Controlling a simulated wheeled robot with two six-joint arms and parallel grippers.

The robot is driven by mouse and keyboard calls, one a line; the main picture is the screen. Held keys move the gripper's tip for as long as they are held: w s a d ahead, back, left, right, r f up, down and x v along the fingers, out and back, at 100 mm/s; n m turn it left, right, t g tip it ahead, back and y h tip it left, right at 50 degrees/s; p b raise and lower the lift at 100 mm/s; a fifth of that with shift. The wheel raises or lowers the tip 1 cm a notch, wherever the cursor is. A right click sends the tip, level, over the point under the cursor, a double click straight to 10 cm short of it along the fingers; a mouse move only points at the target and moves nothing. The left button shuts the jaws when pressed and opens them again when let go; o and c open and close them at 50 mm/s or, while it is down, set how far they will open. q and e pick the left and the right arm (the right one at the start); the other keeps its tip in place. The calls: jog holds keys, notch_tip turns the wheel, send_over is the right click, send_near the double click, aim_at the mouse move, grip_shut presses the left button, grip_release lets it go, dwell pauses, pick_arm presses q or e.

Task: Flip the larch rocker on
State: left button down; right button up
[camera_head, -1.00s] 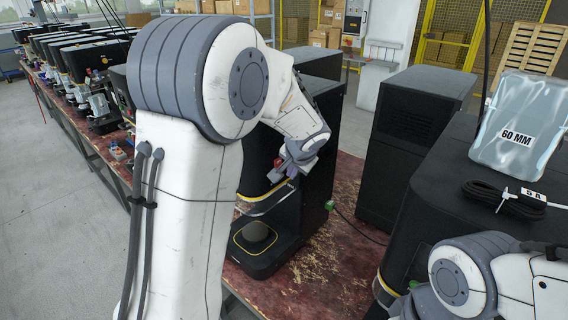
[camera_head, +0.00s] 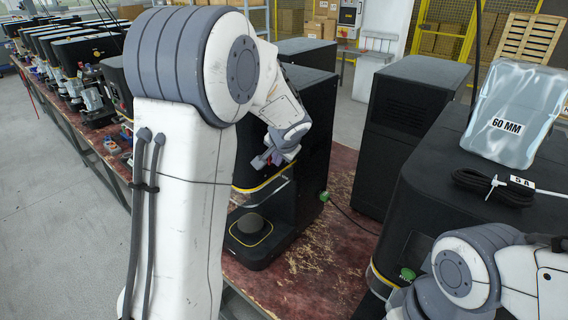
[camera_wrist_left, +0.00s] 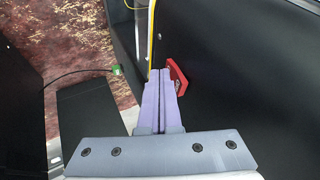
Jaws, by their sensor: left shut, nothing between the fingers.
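My left gripper (camera_head: 270,161) is at the front of a black seamer (camera_head: 311,140) in the head view, partly hidden by my own arm. In the left wrist view its purple fingers (camera_wrist_left: 160,73) are shut together with nothing between them. A red rocker (camera_wrist_left: 178,76) sits on the seamer's black face, just right of the fingertips. I cannot tell whether the tips touch it. I see no readable name on it, and its on or off position is unclear. My right arm shows at the lower right of the head view, but its gripper is out of the picture.
The seamer has a round pad (camera_head: 251,223) low in front. A green plug-like piece (camera_head: 324,196) with a cable lies beside it. Another black machine (camera_head: 410,135) stands right, and a grey pack marked 60 MM (camera_head: 512,108) rests on the nearest one. The worn red bench (camera_head: 320,265) is bare in front.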

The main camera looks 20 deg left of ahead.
pick_arm(q)
jog(key=shift+a+r+p, duration=0.1)
jog(key=shift+r+p, duration=0.5)
jog(key=shift+r, duration=0.35)
jog(key=shift+s+f, duration=0.1)
jog(key=d+f+b+v, duration=0.1)
jog(key=b+v, duration=0.3)
jog(key=v, duration=0.8)
jog(key=shift+d+r, duration=0.15)
jog(key=shift+d, duration=0.75)
